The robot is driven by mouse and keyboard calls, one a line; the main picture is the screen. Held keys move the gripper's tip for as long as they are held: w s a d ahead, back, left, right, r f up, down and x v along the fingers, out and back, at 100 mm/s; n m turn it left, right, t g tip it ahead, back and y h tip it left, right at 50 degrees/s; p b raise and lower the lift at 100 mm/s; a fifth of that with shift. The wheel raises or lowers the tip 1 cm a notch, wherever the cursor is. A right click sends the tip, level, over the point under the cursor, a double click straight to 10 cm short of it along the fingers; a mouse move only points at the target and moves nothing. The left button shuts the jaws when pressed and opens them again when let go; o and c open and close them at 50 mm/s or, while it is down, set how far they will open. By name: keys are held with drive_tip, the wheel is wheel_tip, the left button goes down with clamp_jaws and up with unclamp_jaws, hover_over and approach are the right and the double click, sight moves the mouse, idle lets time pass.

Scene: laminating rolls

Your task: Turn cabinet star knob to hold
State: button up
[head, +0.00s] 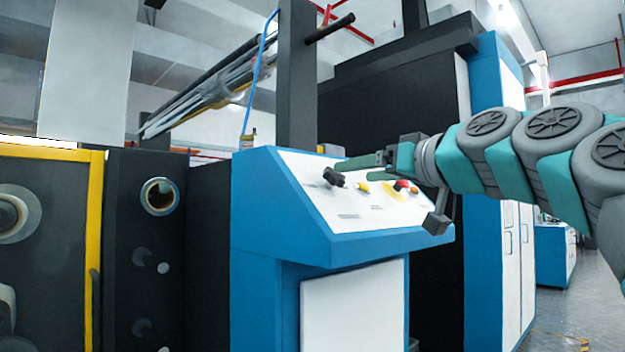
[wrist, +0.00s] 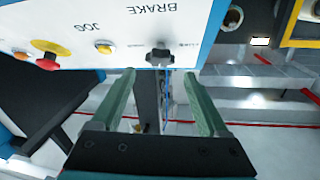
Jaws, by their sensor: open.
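The black star knob (head: 333,177) sits at the left of the white sloped panel on the blue cabinet. In the wrist view the knob (wrist: 160,57) shows below the word BRAKE, with small lettering beside it too small to read. My gripper (head: 352,169) reaches in from the right over the panel, its green fingers pointing left toward the knob. In the wrist view my gripper (wrist: 162,75) is open and empty. The knob shows between and just beyond the two fingertips. I cannot tell if either finger touches it.
The blue cabinet (head: 300,225) stands between a dark machine with a yellow frame (head: 97,240) and tall blue-white cabinets (head: 512,230).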

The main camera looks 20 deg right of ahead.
sight(337, 175)
drive_tip(key=shift+w+a+p, duration=0.2)
drive_tip(key=shift+w+a, duration=0.05)
drive_tip(key=shift+w, duration=1)
drive_tip(key=shift+w+a+p, duration=0.15)
drive_tip(key=shift+w+a, duration=0.1)
drive_tip(key=shift+w, duration=1.05)
drive_tip(key=shift+w+a+p, duration=0.2)
drive_tip(key=shift+w+a, duration=0.05)
drive_tip(key=shift+w, duration=1)
clamp_jaws()
